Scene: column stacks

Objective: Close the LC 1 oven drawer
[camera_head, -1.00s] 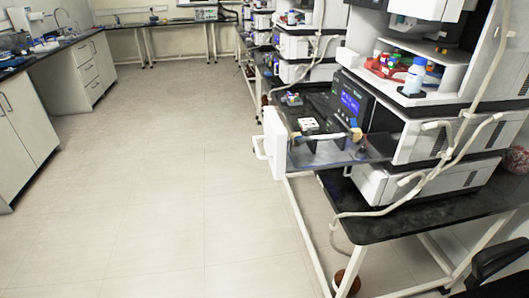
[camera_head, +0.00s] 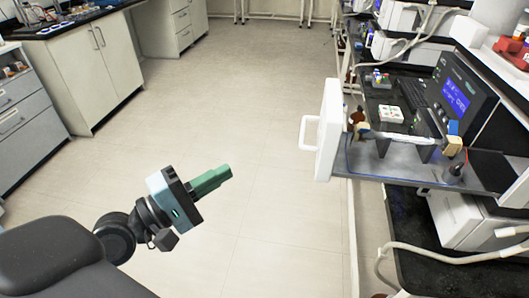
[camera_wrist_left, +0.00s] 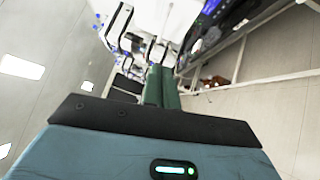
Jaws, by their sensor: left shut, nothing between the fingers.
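The oven drawer (camera_head: 326,128) is pulled out to the left of its unit in the head view. A column and small fittings lie on the tray. My left gripper (camera_head: 226,172), with green fingers, is to the lower left of the drawer front, apart from it. It is shut and empty over the floor. In the left wrist view its green fingers (camera_wrist_left: 161,86) lie together. My right gripper is not in view.
The oven unit with a blue display (camera_head: 455,98) stands right of the drawer. A black bench (camera_head: 430,250) with white legs is below it. White cabinets (camera_head: 92,75) line the left side. The floor (camera_head: 240,110) between is clear.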

